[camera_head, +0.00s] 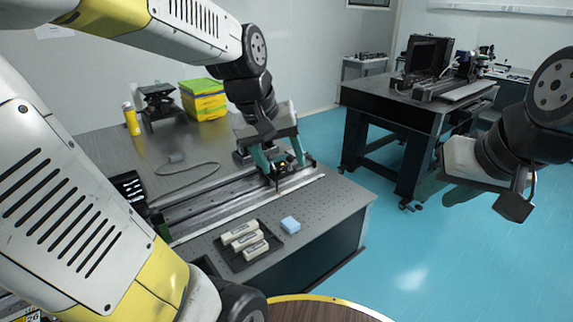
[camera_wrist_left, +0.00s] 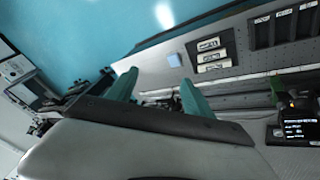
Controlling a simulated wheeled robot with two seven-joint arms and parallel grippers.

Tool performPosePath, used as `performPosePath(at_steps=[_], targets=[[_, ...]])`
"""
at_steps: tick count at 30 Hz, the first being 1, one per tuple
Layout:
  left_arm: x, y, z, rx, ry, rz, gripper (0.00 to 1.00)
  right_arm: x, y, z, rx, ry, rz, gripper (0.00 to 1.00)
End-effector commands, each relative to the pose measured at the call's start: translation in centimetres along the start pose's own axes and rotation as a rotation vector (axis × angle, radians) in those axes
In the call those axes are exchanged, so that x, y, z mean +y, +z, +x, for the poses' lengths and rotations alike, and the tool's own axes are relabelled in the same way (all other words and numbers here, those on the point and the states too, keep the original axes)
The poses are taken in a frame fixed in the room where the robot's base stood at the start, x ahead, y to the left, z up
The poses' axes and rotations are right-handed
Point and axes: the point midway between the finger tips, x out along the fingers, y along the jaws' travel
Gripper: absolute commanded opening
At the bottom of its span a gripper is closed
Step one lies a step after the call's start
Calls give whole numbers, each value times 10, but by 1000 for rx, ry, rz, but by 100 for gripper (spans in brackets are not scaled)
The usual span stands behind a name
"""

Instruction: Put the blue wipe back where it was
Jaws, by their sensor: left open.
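The blue wipe (camera_head: 290,224) is a small light-blue block lying on the perforated table top (camera_head: 335,205), near its front edge. It lies just right of a dark tray (camera_head: 236,262) with white labelled pieces, apart from it. The wipe also shows in the left wrist view (camera_wrist_left: 174,60), beyond my fingers. My left gripper (camera_head: 279,178) is above the rail on the table, behind the wipe and apart from it.
A long metal rail (camera_head: 230,203) crosses the table behind the tray. A yellow-green box (camera_head: 203,99), a yellow bottle (camera_head: 131,119) and a black stand (camera_head: 158,102) are at the back. Bare perforated top lies right of the wipe. Another optical table (camera_head: 385,103) stands behind at right.

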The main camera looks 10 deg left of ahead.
Motion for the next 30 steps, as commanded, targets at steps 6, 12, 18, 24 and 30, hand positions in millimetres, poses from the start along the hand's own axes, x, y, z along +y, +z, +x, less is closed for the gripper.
performPosePath(at_steps=[6, 12, 18, 24, 30], targets=[[-3, 51, -40, 122, 34, 223, 60, 0, 0, 0, 0, 0, 0, 36], [-4, 68, -47, 162, 34, 305, 60, 0, 0, 0, 0, 0, 0, 36], [-5, 69, -48, 163, 34, 310, 60, 0, 0, 0, 0, 0, 0, 36], [-4, 69, -48, 163, 34, 309, 60, 0, 0, 0, 0, 0, 0, 36], [-4, 69, -48, 163, 34, 309, 60, 0, 0, 0, 0, 0, 0, 36]])
